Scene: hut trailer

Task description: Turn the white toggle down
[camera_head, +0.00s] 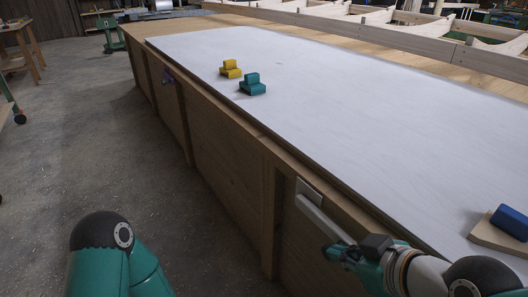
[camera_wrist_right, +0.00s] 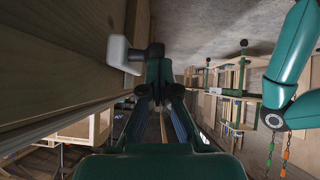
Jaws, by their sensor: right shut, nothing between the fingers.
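The white toggle (camera_head: 322,217) is on the wooden side of the long bench, just below its top edge, with a pale plate (camera_head: 310,190) behind its upper end. Its lever slants down to the right in the head view, toward my right gripper (camera_head: 341,250). In the right wrist view the toggle (camera_wrist_right: 119,52) stands out from the wood left of the fingertips. My right gripper (camera_wrist_right: 155,62) is shut and empty, with its tips close beside the lever; I cannot tell if they touch. My left gripper is out of view; only part of that arm shows.
The pale bench top (camera_head: 330,110) carries a yellow block piece (camera_head: 230,69), a teal one (camera_head: 252,86) and a blue block (camera_head: 510,220) on a wooden base at the right. Grey floor (camera_head: 90,150) left of the bench is mostly clear.

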